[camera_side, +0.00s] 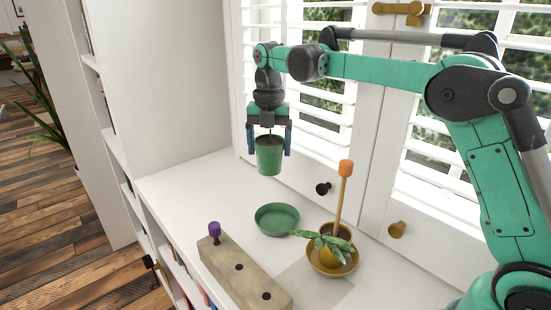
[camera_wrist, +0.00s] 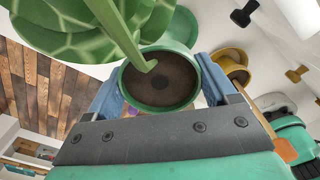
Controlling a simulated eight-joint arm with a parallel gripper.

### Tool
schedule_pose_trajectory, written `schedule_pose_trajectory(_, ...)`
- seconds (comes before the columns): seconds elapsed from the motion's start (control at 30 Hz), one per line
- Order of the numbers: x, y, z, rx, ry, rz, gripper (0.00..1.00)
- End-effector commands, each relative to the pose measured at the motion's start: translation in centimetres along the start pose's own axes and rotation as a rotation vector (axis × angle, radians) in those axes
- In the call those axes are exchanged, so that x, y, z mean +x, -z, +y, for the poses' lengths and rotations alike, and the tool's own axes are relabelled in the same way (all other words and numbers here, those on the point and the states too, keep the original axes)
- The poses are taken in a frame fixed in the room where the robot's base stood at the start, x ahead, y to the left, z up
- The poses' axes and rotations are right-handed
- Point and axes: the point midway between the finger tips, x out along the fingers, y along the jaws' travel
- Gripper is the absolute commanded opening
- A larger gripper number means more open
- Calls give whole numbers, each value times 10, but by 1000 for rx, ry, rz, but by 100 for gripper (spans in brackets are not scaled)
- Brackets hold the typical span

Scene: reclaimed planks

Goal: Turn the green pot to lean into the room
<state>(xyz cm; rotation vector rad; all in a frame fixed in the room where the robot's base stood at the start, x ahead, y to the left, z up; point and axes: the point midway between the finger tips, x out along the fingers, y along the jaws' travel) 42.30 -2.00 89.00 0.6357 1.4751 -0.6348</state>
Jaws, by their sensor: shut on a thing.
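The green pot (camera_side: 269,166) is upright in the air, between the blue fingers of my gripper (camera_side: 269,152), which is shut on it. In the wrist view the pot (camera_wrist: 134,98) shows dark soil and a thick green stem that seems to rise from it to a large pale-veined leaf (camera_wrist: 75,35). That plant cannot be made out in the side view. A green saucer (camera_side: 277,218) lies empty on the white sill, below and slightly right of the pot. The saucer's edge also seems to show behind the pot in the wrist view (camera_wrist: 185,27).
A concrete block (camera_side: 240,272) with a purple-topped peg (camera_side: 214,231) lies along the front edge. Shuttered windows (camera_side: 320,95) stand behind. The sill's left end is clear.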

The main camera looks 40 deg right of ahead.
Motion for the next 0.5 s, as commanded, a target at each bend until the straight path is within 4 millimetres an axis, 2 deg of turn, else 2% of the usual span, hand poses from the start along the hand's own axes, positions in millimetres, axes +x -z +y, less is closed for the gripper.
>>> schedule_pose_trajectory(0.03, 17, 1, -1, -25, 0, 0, 0)
schedule_pose_trajectory(0.1, 36, 4, -4, -61, 0, 0, 0)
schedule_pose_trajectory(0.2, 60, 9, -8, -103, 0, 0, 0)
schedule_pose_trajectory(0.33, 79, 15, -14, -140, 0, 0, 0)
schedule_pose_trajectory(0.5, 90, 18, -18, -159, 0, 0, 0)
